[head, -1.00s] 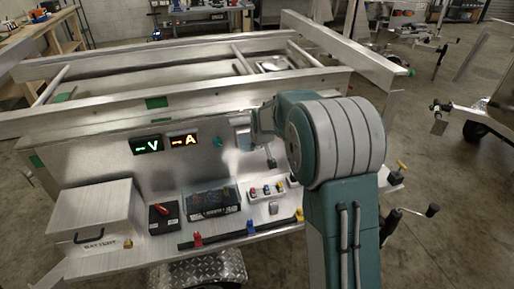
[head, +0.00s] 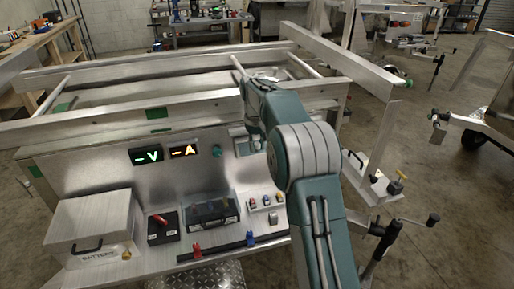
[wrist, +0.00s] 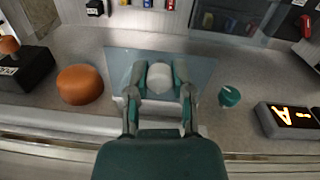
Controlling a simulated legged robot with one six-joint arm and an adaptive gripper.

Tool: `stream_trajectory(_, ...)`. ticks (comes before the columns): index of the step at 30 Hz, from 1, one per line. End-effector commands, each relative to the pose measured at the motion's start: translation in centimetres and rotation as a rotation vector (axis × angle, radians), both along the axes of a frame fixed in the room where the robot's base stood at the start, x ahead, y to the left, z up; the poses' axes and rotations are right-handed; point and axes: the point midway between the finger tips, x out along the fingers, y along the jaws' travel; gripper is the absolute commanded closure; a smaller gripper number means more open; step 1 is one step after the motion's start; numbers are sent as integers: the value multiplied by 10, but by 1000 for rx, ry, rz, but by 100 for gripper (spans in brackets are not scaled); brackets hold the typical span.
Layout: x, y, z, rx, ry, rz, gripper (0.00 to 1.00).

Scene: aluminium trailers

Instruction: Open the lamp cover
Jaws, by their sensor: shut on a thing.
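In the wrist view, my gripper (wrist: 160,73) has its two fingers on either side of a pale round piece (wrist: 160,78) and is shut on it. This piece sits over a bluish, glassy square plate (wrist: 118,66) on the metal panel. I cannot tell whether the round piece is the lamp or part of its cover. In the head view, the plate (head: 243,147) shows partly on the upright panel, right of a teal knob (head: 217,151). My arm hides the rest of it and my gripper's fingertips there.
The knob (wrist: 230,96) and a lit amber display (wrist: 290,118) are right of my gripper in the wrist view. An orange round thing (wrist: 80,84) is to its left. In the head view, a clear-lidded case (head: 211,208) and several switches (head: 266,202) lie on the shelf below.

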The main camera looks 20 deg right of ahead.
Motion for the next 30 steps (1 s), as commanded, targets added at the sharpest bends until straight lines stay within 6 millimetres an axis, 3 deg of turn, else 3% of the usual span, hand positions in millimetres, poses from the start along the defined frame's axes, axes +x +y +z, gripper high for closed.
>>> stream_trajectory(16, 3, 1, 4, 0, 4, 2, 100)
stream_trajectory(17, 3, 1, 4, 0, 5, 2, 57)
stream_trajectory(18, 3, 1, 3, 0, 6, 2, 40)
stream_trajectory(19, 2, 1, 3, 0, 7, 2, 35)
stream_trajectory(30, 1, 0, 4, 0, 12, 0, 35)
